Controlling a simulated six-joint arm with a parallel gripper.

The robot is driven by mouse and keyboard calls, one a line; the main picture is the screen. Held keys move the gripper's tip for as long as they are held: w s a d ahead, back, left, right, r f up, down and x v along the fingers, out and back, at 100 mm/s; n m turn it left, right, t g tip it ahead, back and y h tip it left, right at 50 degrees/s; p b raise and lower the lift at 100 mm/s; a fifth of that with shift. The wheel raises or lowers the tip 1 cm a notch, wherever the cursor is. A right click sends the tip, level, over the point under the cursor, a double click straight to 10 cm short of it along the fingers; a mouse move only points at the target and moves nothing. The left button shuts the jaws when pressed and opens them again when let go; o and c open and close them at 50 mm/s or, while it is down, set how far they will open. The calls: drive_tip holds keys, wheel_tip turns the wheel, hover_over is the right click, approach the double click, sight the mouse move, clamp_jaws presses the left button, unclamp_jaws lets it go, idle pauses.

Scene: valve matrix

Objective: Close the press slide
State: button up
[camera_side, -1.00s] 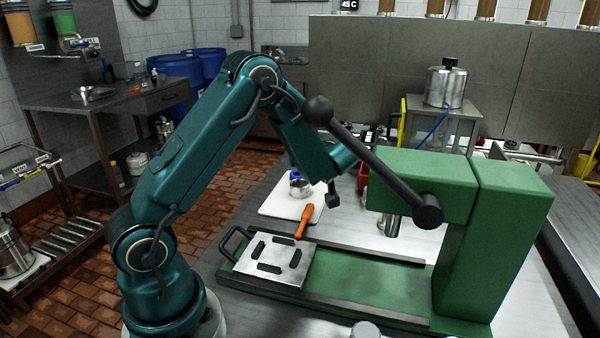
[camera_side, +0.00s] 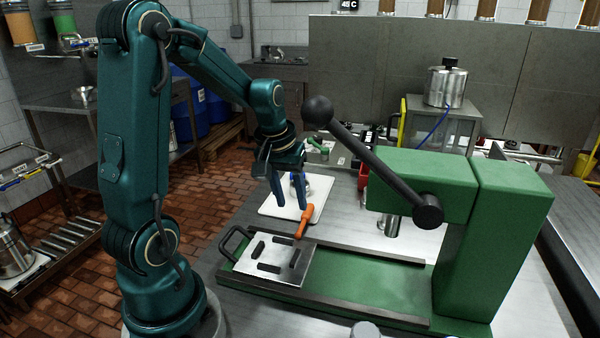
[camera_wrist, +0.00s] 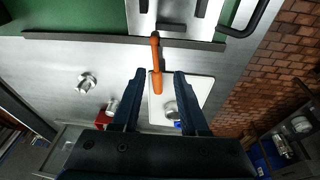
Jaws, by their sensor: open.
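The press slide (camera_side: 284,254) is a bright metal plate with several black blocks on top and a black loop handle (camera_side: 235,241) at its left end. It sits at the left end of the green press base (camera_side: 375,283), out from under the press head (camera_side: 420,178). In the wrist view the slide (camera_wrist: 208,22) is at the top edge, partly cut off, with its handle (camera_wrist: 261,15) to the right. My gripper (camera_side: 292,207) points down, open and empty, above the white board behind the slide. It touches neither slide nor handle.
A black ball-ended lever (camera_side: 370,158) slants over the base. A red box (camera_side: 363,174) stands behind the press.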

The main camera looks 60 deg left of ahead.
sight(229, 233)
drive_tip(key=s+a+g, duration=0.2)
drive_tip(key=s+g, duration=0.2)
drive_tip(key=s, duration=0.7)
drive_tip(key=shift+n, duration=0.3)
drive_tip(key=shift+s+a+f, duration=0.1)
drive_tip(key=shift+s+f, duration=0.1)
drive_tip(key=shift+f, duration=0.9)
drive_tip(key=shift+s+a+f, duration=0.1)
drive_tip(key=shift+s+f, duration=0.1)
drive_tip(key=shift+f, duration=0.85)
clamp_jaws()
